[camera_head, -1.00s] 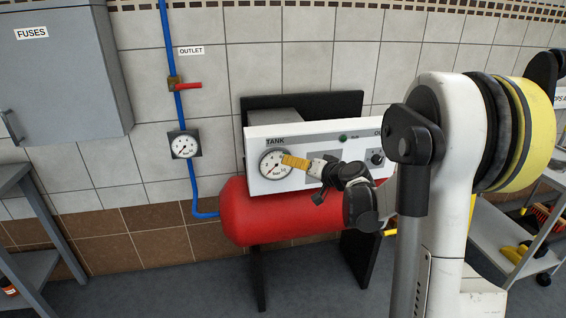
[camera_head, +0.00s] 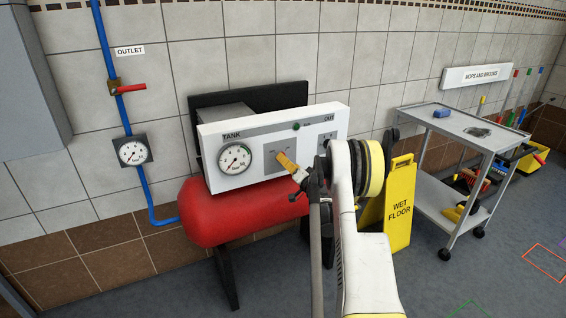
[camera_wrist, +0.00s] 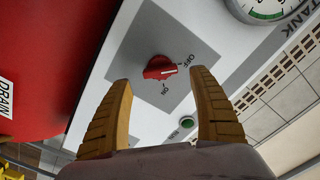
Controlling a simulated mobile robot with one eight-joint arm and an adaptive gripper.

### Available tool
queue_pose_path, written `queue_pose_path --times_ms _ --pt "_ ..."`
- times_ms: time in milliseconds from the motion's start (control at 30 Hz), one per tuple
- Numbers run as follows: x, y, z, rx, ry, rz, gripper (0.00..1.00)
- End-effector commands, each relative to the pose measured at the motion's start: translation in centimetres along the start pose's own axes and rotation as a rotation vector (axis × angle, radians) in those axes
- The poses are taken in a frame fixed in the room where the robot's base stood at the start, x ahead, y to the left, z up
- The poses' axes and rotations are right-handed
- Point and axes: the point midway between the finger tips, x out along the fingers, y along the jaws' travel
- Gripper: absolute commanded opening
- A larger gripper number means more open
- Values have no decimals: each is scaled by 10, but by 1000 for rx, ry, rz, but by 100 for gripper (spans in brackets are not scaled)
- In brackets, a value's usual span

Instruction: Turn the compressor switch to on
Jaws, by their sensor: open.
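The compressor switch is a red rotary knob (camera_wrist: 160,68) on a grey square of the white panel (camera_head: 215,135), with OFF and ON printed beside it. A pale mark on the knob points between the words, nearer OFF than ON. My gripper (camera_wrist: 160,88) is open, with a yellow finger on either side of the knob's position in the wrist view and a gap to it; whether the fingers touch the panel I cannot tell. In the head view my gripper (camera_head: 287,160) stands before the grey square and hides the knob. The red tank (camera_head: 205,212) lies below the panel.
A tank gauge (camera_head: 235,158) is left of the square. A green lamp (camera_wrist: 187,122) sits on the panel. A yellow wet-floor sign (camera_head: 400,205) and a grey cart (camera_head: 425,113) stand to the right. An outlet gauge (camera_head: 132,151) hangs on the blue pipe.

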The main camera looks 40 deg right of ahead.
Motion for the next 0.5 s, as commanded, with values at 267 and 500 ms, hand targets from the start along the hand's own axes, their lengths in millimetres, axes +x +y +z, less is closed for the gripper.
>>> queue_pose_path --times_ms 267,500 --pt "37 0 1 0 -1 0 71" --pt "42 -1 0 0 -1 0 71"
